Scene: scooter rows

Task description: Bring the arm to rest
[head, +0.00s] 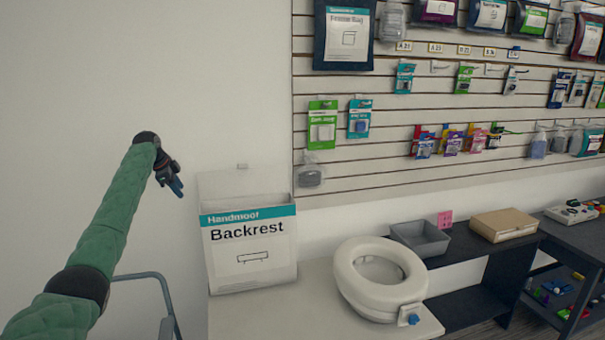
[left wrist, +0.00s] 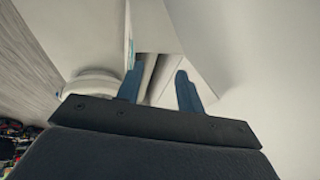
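My left arm, in a green sleeve, reaches up from the lower left of the head view. Its left gripper (head: 177,188) hangs in the air in front of the bare wall, left of the Backrest box and apart from it. In the left wrist view the two blue fingers of the left gripper (left wrist: 157,74) stand apart with nothing between them, so it is open and empty. My right gripper is in neither view.
A white Backrest box (head: 250,270) and a raised toilet seat (head: 350,285) stand on a white table (head: 300,318). Right of them are a grey bin (head: 420,240) and a cardboard box (head: 503,224). A grey tubular frame (head: 160,280) stands below the arm. Packaged goods hang on the slatted wall.

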